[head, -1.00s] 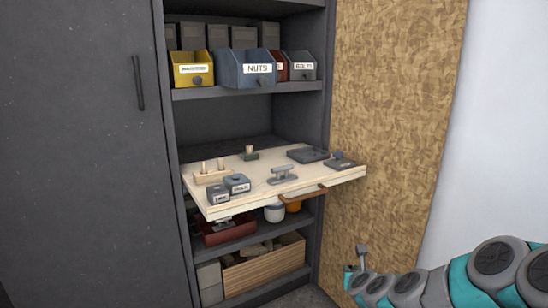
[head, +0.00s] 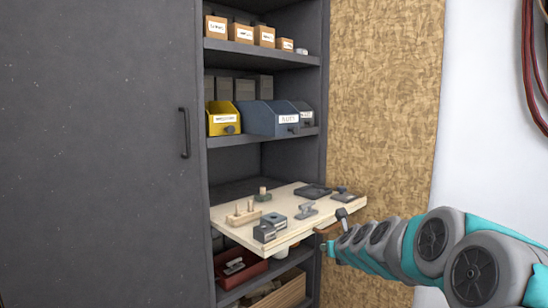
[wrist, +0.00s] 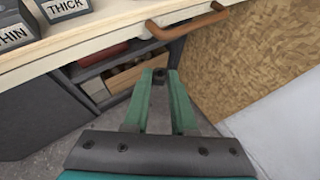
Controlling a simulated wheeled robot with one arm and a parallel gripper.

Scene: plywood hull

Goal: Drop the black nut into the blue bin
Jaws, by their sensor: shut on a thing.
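The blue bin (head: 260,121) stands on the middle shelf of the cabinet in the head view, with a white label reading NUTS on its front. In the wrist view my gripper (wrist: 160,78) is shut on the black nut (wrist: 159,76), a small dark piece between the green fingertips. My gripper is in front of the pull-out board, below its wooden handle and well below the blue bin. In the head view the nut is too small to make out. The inside of the bin is hidden.
A yellow bin (head: 222,122) is left of the blue bin and a grey bin (head: 303,112) right. The pull-out board (head: 283,222) juts out below, carrying blocks and fittings. Small boxes (head: 243,33) fill the upper shelf. A chipboard panel (head: 385,110) stands at right.

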